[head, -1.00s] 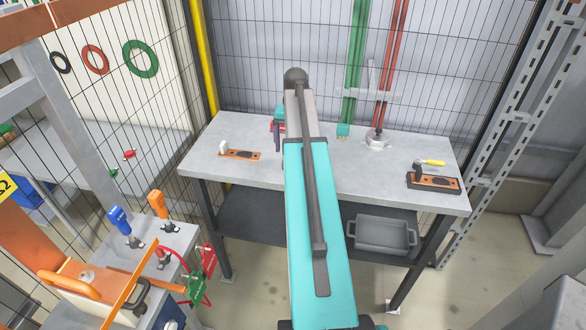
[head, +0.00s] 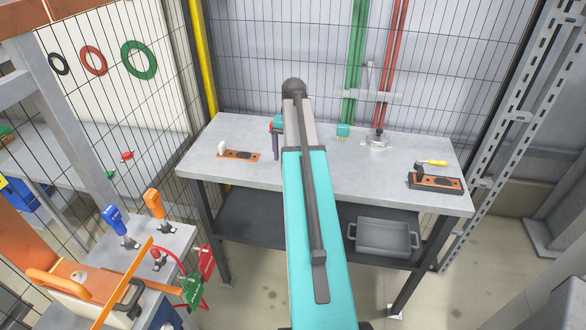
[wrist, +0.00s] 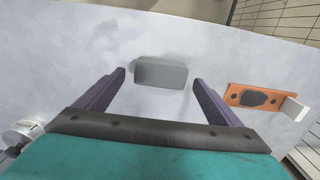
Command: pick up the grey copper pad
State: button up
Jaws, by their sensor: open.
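A grey rectangular pad (wrist: 160,73) lies on the pale grey table top in the wrist view. My gripper (wrist: 159,78) is open, with its two dark purple fingers apart, one on each side of the pad in the picture. The pad shows between the fingertips and nothing is gripped. How far the fingers are above the table is hard to tell. In the head view my gripper (head: 276,147) is partly hidden behind my arm, and I cannot see the pad there.
An orange plate (wrist: 252,97) with a dark oval and a white upright piece lies right of the pad; it also shows in the head view (head: 228,155). A grey bin (head: 383,237) stands below.

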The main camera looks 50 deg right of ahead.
jog(key=shift+a+f+b, duration=0.1)
jog(key=shift+f+b, duration=0.5)
jog(key=shift+f, duration=0.6)
jog(key=c, duration=1.1)
jog(key=shift+r, duration=0.15)
jog(key=shift+c, duration=0.2)
jog(key=shift+r+p, duration=1.55)
jog(key=shift+r, duration=0.35)
jog(key=s+a+p, duration=0.3)
jog(key=s+a, duration=0.7)
jog(key=s, duration=0.1)
jog(key=shift+s+a+r, duration=0.35)
jog(key=shift+a+r, duration=0.05)
jog(key=shift+r, duration=0.05)
